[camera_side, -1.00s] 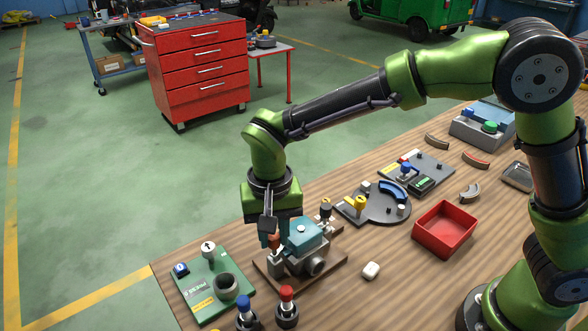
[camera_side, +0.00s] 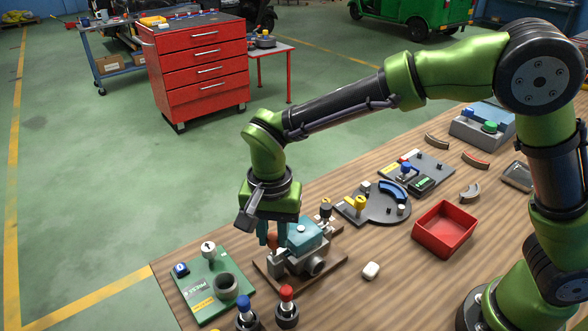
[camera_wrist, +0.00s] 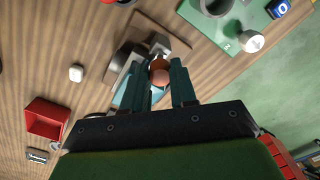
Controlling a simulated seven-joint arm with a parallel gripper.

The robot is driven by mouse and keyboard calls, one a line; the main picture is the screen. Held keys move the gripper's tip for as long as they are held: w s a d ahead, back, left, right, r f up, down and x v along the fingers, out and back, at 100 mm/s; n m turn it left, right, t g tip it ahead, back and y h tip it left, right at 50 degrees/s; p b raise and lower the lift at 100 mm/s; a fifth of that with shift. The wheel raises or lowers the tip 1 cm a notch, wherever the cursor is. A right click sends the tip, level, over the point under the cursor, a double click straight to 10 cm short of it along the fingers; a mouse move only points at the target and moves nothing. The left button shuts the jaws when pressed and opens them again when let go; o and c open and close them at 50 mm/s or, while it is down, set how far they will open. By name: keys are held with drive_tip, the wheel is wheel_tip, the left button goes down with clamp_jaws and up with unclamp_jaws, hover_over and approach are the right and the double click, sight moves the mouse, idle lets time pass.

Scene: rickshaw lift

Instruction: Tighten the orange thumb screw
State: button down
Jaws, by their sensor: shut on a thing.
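The orange thumb screw (camera_wrist: 160,76) shows in the wrist view as a round orange head between the two dark teal fingers of my gripper (camera_wrist: 164,66). In the side view my gripper (camera_side: 272,241) points down at the left end of a grey and teal fixture (camera_side: 302,253). Its fingers are shut on the screw (camera_side: 272,238), which is partly hidden by them. The fixture stands on a brown base plate (camera_side: 328,272). The screw's thread and seat cannot be seen.
A green board (camera_side: 205,302) with a grey ring and knobs lies at the left. Blue-topped (camera_side: 243,304) and red-topped (camera_side: 286,293) pieces stand in front. A white block (camera_side: 371,271) and a red tray (camera_side: 445,228) are to the right. Bare wood lies between them.

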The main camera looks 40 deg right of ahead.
sight(273, 237)
drive_tip(key=c, duration=0.9)
unclamp_jaws()
wheel_tip(273, 237, up, 17)
